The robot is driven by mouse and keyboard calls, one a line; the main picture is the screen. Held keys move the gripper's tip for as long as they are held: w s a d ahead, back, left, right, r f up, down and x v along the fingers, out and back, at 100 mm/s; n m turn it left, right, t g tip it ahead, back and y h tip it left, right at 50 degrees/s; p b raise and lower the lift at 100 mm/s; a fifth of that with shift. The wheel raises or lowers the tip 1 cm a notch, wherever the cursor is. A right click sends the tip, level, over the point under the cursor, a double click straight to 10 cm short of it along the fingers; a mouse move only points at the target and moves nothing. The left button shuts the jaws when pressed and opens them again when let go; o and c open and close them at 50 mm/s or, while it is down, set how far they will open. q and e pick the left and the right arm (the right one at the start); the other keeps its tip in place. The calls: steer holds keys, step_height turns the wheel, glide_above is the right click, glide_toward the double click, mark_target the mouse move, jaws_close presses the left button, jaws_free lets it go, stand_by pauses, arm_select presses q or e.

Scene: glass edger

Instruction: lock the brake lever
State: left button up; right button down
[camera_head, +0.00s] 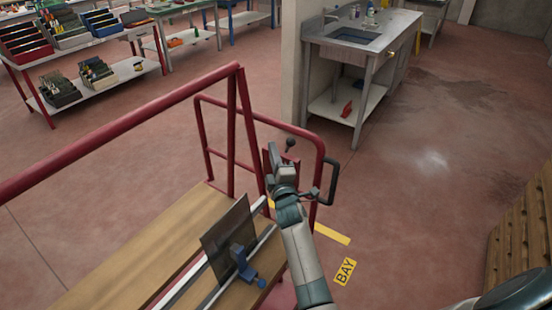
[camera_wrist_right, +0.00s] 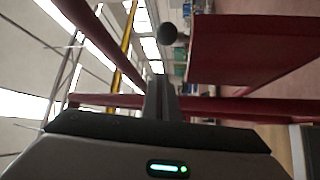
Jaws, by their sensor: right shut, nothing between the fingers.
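The brake lever (camera_head: 290,143) shows as a dark ball knob at the far end of the red cart, beside a red plate on the end frame. In the right wrist view the round knob (camera_wrist_right: 168,33) stands beyond the fingertips, next to the broad red plate (camera_wrist_right: 245,50). My right gripper (camera_head: 271,152) is just left of the knob in the head view, apart from it. Its fingers (camera_wrist_right: 160,92) are shut and empty. The lever's lower part is hidden by the plate and my gripper. My left gripper is not in view.
The cart's red rails (camera_head: 130,127) rise around its wooden deck (camera_head: 125,265). A dark sheet (camera_head: 228,232) stands on the deck beside a blue clamp (camera_head: 242,262). A black loop handle (camera_head: 332,182) sits right of my gripper. The floor beyond, toward the sink bench (camera_head: 362,50), is clear.

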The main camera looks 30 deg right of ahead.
mark_target(287, 157)
steer(key=shift+w+d+f+p, duration=0.1)
steer(key=shift+w+d+p, duration=0.1)
steer(key=shift+d+p, duration=0.65)
steer(key=shift+w+d+f+p, duration=0.15)
steer(key=shift+d+p, duration=0.3)
steer(key=shift+d, duration=0.7)
steer(key=shift+w, duration=0.1)
steer(key=b, duration=0.3)
steer(key=shift+s+d+f+m+t+h, duration=0.2)
steer(key=shift+s+f+m+t+h, duration=0.1)
steer(key=shift+s+f+m, duration=0.1)
steer(key=shift+s+d+r+m+b, duration=0.1)
steer(key=shift+s+r+m+b, duration=0.15)
steer(key=shift+b, duration=0.25)
steer(key=shift+t, duration=0.3)
